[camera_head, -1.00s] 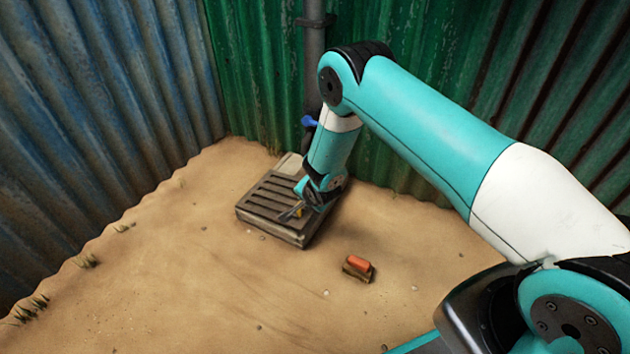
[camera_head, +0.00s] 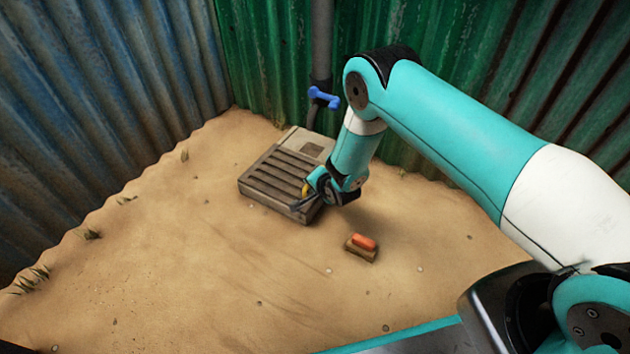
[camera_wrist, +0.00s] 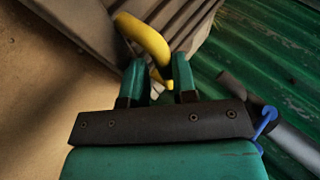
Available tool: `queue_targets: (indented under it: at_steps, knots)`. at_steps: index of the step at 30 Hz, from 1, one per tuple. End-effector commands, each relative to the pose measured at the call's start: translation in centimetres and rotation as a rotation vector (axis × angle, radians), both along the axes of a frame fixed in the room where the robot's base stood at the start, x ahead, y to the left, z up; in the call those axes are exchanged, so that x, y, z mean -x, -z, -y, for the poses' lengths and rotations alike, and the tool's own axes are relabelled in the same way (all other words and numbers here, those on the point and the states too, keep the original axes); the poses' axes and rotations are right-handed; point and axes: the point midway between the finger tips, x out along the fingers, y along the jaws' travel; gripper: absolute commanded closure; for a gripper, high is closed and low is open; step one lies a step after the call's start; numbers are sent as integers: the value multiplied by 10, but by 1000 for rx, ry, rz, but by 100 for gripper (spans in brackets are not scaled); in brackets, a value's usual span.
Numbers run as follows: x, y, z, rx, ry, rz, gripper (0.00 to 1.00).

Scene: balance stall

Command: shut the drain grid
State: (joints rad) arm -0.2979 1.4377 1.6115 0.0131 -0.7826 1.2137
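The drain grid (camera_head: 272,180) is a slatted grey-brown cover on a low block on the sand, left of my gripper. Behind its slats, a paler flat part with a small darker square (camera_head: 313,150) shows. My gripper (camera_head: 301,203) is over the grid's near right corner. In the wrist view my gripper's fingers (camera_wrist: 158,66) are apart, with the handle's lower end between or just beyond their tips. I see no firm contact. My wrist hides part of the grid's right side.
A blue tap (camera_head: 323,97) sits on a grey pipe (camera_head: 321,45) behind the drain. An orange-topped brush or block (camera_head: 362,243) lies on the sand in front. Corrugated blue (camera_head: 100,90) and green (camera_head: 265,60) walls meet behind. The sand at front left is clear.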

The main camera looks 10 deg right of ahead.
Motion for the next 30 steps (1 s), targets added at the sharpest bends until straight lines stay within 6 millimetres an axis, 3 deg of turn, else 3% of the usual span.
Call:
queue_targets:
  at_steps: [1,11,30]
  knots:
    - [12,16,8,19,4,-38,73]
    - [16,10,7,16,3,-39,73]
    - [112,-95,34,7,2,-15,73]
